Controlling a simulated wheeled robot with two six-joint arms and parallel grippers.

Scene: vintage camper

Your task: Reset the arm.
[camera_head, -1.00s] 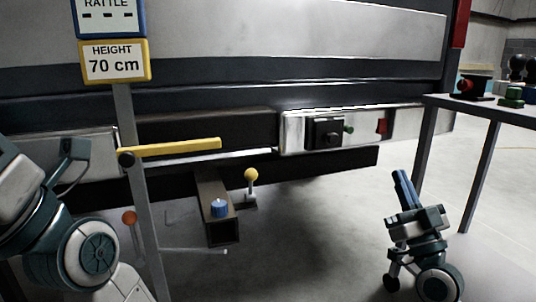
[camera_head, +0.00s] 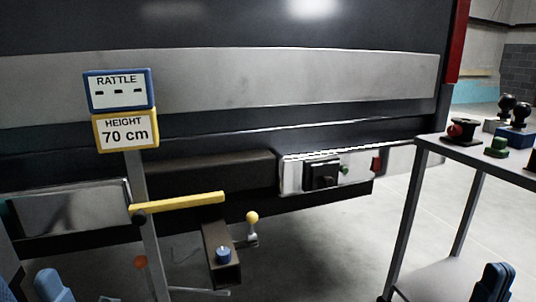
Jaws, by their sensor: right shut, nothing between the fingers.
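My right gripper (camera_head: 493,281) is at the bottom right, in front of the metal table. Its blue fingers point up, are together and hold nothing; the rest of it is cut off by the lower edge. At the bottom left a blue part of my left gripper (camera_head: 52,286) just shows. The frame edge hides most of it, and I cannot see its jaws clearly.
The table (camera_head: 424,146) at right bears several knobs and switches. The camper's dark side has a drawbar (camera_head: 218,246) with a yellow-knobbed lever (camera_head: 252,218). A post bears a yellow arm (camera_head: 180,202) and signs reading RATTLE (camera_head: 118,89) and HEIGHT 70 cm (camera_head: 125,131). Floor between drawbar and table is clear.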

